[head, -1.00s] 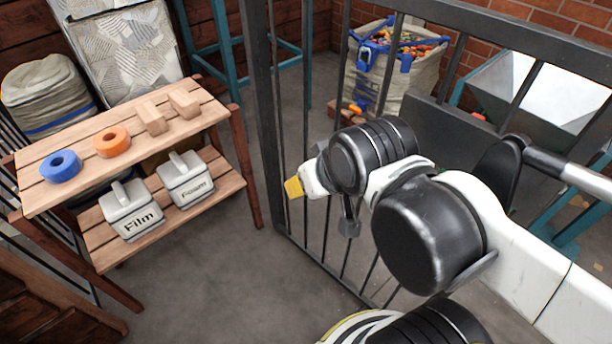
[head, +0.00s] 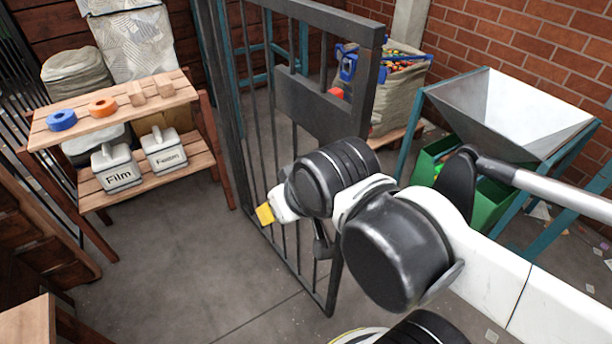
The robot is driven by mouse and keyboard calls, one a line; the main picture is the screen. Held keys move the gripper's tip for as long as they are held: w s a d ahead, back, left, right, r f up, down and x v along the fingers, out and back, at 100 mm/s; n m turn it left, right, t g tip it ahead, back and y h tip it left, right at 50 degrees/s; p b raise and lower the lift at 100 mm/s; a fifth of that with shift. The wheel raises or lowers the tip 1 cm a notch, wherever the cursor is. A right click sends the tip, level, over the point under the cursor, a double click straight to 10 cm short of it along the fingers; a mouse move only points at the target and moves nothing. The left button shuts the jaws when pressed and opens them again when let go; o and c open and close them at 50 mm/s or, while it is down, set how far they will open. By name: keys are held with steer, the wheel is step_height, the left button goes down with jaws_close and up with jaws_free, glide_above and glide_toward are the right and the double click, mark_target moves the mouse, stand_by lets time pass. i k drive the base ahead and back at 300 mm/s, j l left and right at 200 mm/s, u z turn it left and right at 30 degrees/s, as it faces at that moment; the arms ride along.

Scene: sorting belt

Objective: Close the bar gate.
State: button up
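The bar gate (head: 315,108) is dark grey metal with thin upright bars and a solid plate at mid-height. It stands at an angle in the middle of the head view, its free edge towards the camera and open floor beyond that edge. My gripper (head: 295,227) is at the end of my black and white arm, in front of the lower bars; a yellow tip and a dark part hanging down show there. The arm covers part of the gate's lower half. I cannot tell whether the gripper touches the bars, or whether its fingers are open or shut.
A wooden shelf (head: 178,98) with tape rolls, blocks and labelled containers stands at left. A metal hopper (head: 500,110) on teal legs, a green bin (head: 492,205) and a filled sack (head: 405,95) are behind the gate's right side.

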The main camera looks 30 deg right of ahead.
mark_target(327, 117)
steer(key=l+u, duration=0.3)
steer(key=l, duration=0.45)
steer(key=l+u, duration=0.25)
steer(key=l, duration=0.5)
steer(key=k+l+u, duration=0.15)
steer(key=l+u, duration=0.15)
steer(key=l, duration=0.45)
steer(key=i+l+u, duration=0.15)
steer(key=l, duration=0.2)
steer(key=k+j, duration=0.1)
steer(key=j, duration=0.3)
steer(key=k+j, duration=0.1)
steer(key=j, duration=0.3)
steer(key=k+j, duration=0.1)
steer(key=j, duration=0.25)
steer(key=k+j, duration=0.1)
steer(key=j, duration=0.3)
